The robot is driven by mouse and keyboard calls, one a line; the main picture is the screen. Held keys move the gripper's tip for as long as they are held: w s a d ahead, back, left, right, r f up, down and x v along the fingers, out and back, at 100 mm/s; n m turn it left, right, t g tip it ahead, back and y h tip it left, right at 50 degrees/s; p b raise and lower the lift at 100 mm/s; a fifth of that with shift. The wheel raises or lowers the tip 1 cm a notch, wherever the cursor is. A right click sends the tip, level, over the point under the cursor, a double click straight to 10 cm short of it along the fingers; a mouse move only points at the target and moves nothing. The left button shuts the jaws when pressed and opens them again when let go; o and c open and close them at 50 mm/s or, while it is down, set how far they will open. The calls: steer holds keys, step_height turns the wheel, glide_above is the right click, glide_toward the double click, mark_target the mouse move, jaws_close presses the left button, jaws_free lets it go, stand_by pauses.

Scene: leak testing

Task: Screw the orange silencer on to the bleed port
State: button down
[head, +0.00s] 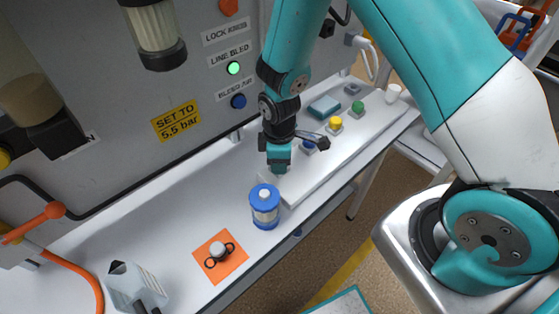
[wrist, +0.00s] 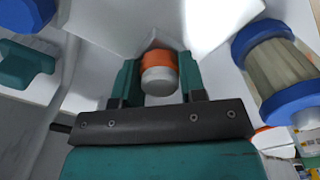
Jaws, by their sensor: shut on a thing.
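My gripper (head: 278,160) points down over the white bench, close to a pale raised block near the panel's foot. In the wrist view its two teal fingers are shut on the orange silencer (wrist: 158,59), a short orange cylinder with a grey-white end facing the camera. In the head view the fingers hide the silencer. I cannot pick out the bleed port for certain in either view.
A blue-capped clear filter (head: 265,207) stands just in front of my gripper, and shows at right in the wrist view (wrist: 282,70). Coloured buttons, including a yellow one (head: 335,124), lie behind.

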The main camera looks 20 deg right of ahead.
steer(key=m, duration=0.6)
steer(key=shift+m, duration=0.4)
steer(key=c, duration=0.6)
jaws_free()
steer(key=shift+f, duration=0.1)
step_height(320, 180, up, 18)
steer(key=b, duration=0.1)
steer(key=shift+f+b, duration=0.2)
steer(key=shift+b, duration=0.1)
steer(key=s+a+r+y, duration=0.2)
steer(key=s+r, duration=0.3)
steer(key=s, duration=0.4)
steer(key=s+a+r+n+y, duration=0.1)
steer(key=s+a+r+y, duration=0.1)
steer(key=s+r, duration=0.3)
steer(key=s, duration=0.4)
steer(key=shift+s+a+r, duration=0.15)
steer(key=shift+s+a, duration=0.05)
steer(key=shift+s, duration=0.1)
